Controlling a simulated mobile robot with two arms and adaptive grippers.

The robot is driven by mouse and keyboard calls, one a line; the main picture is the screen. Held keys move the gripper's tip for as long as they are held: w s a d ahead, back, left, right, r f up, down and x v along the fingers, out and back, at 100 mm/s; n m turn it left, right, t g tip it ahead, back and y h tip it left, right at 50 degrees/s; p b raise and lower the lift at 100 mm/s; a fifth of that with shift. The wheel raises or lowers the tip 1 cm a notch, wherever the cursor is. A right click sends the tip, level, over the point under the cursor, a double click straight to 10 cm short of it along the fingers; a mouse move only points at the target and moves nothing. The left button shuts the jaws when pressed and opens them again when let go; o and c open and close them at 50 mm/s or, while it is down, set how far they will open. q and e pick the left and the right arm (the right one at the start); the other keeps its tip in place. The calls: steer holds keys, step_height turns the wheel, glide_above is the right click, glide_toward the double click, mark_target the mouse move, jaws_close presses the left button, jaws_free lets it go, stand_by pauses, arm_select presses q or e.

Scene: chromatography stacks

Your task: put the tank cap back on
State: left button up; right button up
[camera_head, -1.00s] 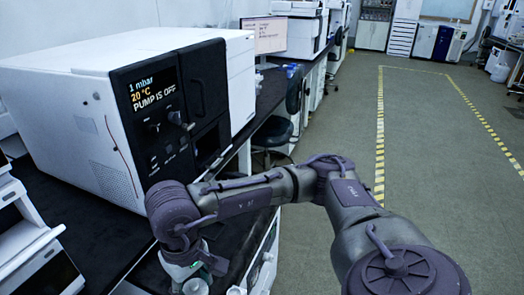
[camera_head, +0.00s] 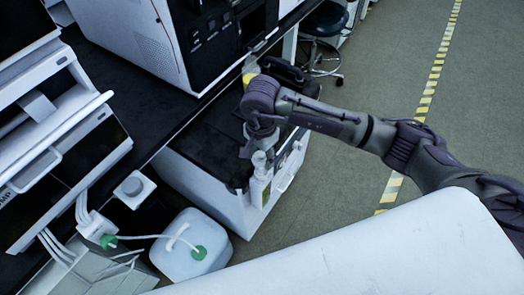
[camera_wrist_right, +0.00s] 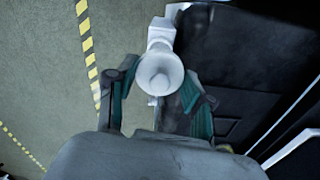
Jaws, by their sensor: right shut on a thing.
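My right gripper (camera_head: 259,150) points down over the front corner of the low black-topped unit. In the right wrist view its two green-padded fingers (camera_wrist_right: 160,97) stand on both sides of a pale, round, cup-like piece (camera_wrist_right: 158,72), and it is shut on this piece. A second whitish part (camera_wrist_right: 160,35) shows just beyond it; I cannot tell whether the two are joined. A white tank (camera_head: 215,262) stands on the floor at lower left in the head view, with a green cap (camera_head: 199,253) and a pale tube on its top. My left gripper is out of view.
Another green cap (camera_head: 108,242) sits at the tube's other end, by a grey box. A small white device with a round top (camera_head: 134,187) stands above the tank. The low unit's black top (camera_head: 205,140) is mostly bare. Floor at the right is free.

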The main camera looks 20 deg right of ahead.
mark_target(261, 171)
step_height(261, 171, down, 4)
steer(key=shift+r+b, duration=0.1)
steer(key=shift+b, duration=0.9)
steer(key=shift+f+b, duration=0.75)
steer(key=shift+b, duration=0.45)
steer(key=shift+f+b, duration=0.15)
steer(key=shift+b, duration=0.55)
stand_by(1.1)
steer(key=o, duration=1.5)
steer(key=shift+c, duration=0.2)
